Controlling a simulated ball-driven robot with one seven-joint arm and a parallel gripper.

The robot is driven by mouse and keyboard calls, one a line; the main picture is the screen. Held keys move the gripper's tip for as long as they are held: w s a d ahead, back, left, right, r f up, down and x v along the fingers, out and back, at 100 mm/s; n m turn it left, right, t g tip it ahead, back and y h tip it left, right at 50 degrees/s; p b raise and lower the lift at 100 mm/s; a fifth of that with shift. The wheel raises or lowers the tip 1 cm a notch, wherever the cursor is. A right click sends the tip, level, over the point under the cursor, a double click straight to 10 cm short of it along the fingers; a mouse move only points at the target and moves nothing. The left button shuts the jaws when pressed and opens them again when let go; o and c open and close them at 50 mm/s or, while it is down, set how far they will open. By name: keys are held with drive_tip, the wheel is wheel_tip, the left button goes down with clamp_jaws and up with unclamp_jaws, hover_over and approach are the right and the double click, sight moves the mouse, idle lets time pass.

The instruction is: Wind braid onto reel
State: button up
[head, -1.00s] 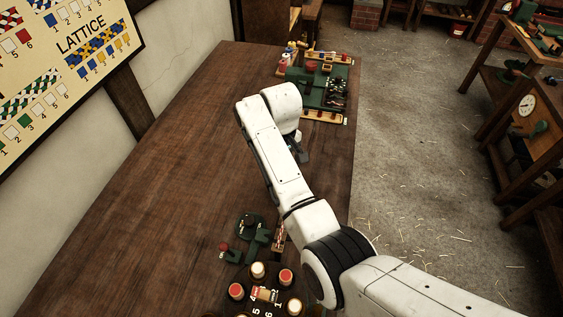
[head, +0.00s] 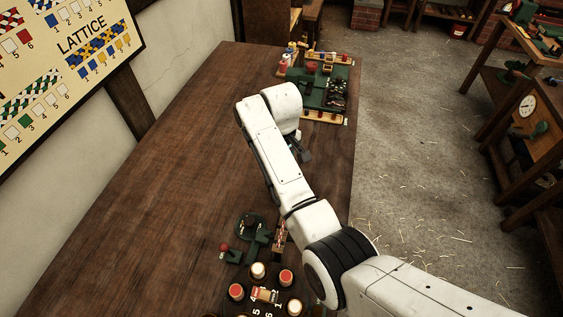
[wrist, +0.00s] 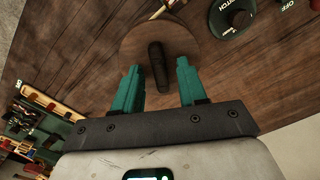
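In the wrist view, a round brown wooden disc, apparently the reel (wrist: 185,45), lies ahead of my gripper (wrist: 159,68). A dark upright-looking grip (wrist: 158,68) stands out from the disc, between my two teal fingers. The fingers are apart, with a gap visible on each side of the grip. In the head view my gripper (head: 303,150) is partly hidden by my arm, and the reel is hidden there. A patterned strip that may be the braid (head: 280,235) shows beside my arm near the round dark braiding stand (head: 262,308).
A green switch unit with a red knob (head: 225,247) stands near the braiding stand; a dark switch dial (wrist: 234,18) shows in the wrist view. A green tool board (head: 318,88) is at the table's far end. The table's left side is clear.

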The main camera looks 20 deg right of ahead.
drive_tip(key=shift+r, duration=0.1)
wheel_tip(320, 180, up, 10)
drive_tip(key=shift+r, duration=0.25)
idle(0.4)
idle(0.5)
